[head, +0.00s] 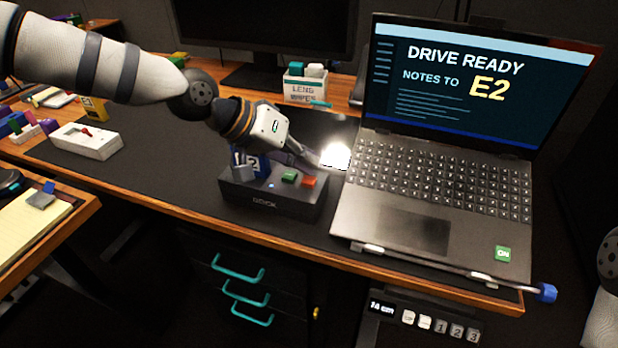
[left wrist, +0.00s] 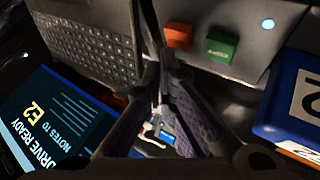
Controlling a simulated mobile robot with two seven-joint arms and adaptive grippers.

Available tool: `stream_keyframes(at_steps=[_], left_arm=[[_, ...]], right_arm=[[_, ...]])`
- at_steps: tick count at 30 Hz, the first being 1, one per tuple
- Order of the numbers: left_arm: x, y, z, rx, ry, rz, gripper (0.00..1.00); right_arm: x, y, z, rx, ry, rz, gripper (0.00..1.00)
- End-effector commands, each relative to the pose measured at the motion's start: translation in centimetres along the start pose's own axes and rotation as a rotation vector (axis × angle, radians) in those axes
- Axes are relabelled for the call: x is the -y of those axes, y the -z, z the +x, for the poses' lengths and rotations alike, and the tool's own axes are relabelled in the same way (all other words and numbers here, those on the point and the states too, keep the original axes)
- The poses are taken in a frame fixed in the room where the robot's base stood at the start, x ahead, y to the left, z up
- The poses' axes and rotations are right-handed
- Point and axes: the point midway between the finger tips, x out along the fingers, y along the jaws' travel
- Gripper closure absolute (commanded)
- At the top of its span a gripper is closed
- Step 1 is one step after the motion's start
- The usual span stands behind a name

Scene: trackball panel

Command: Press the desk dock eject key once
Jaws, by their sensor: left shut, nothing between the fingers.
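The dark desk dock (head: 262,204) stands on the desk left of the laptop. It has a green key (head: 290,177) and an orange-red key (head: 309,182) on top, and a small blue light. The left wrist view also shows the green key (left wrist: 220,46) and the orange key (left wrist: 178,36); the key lettering is too small to read. A blue drive marked 2 (head: 262,166) stands at the dock's back. My left gripper (head: 318,163) is shut and empty, with its tips near the keys; contact cannot be told. My right gripper is not in view.
The open laptop (head: 435,180) shows "DRIVE READY" and "NOTES TO E2". A rod with a blue end (head: 546,292) lies along the desk's front edge. A white box (head: 306,84) stands behind, and a white device (head: 87,141) lies at left. Bare desk mat lies left of the dock.

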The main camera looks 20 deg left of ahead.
Motion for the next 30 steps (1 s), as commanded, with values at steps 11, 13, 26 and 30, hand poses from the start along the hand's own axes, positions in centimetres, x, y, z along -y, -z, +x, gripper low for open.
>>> stream_keyframes(at_steps=[11,13,26,30], left_arm=[[0.30,-0.28,0.40,0.000,0.000,0.000,1.00],[0.31,-0.29,0.41,0.000,0.000,0.000,1.00],[0.55,-0.54,0.74,0.000,0.000,0.000,1.00],[0.64,-0.64,0.86,0.001,0.001,0.000,1.00]], right_arm=[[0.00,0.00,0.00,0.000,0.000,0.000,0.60],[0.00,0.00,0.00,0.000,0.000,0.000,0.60],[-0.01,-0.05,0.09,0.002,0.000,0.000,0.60],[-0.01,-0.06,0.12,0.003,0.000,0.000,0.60]])
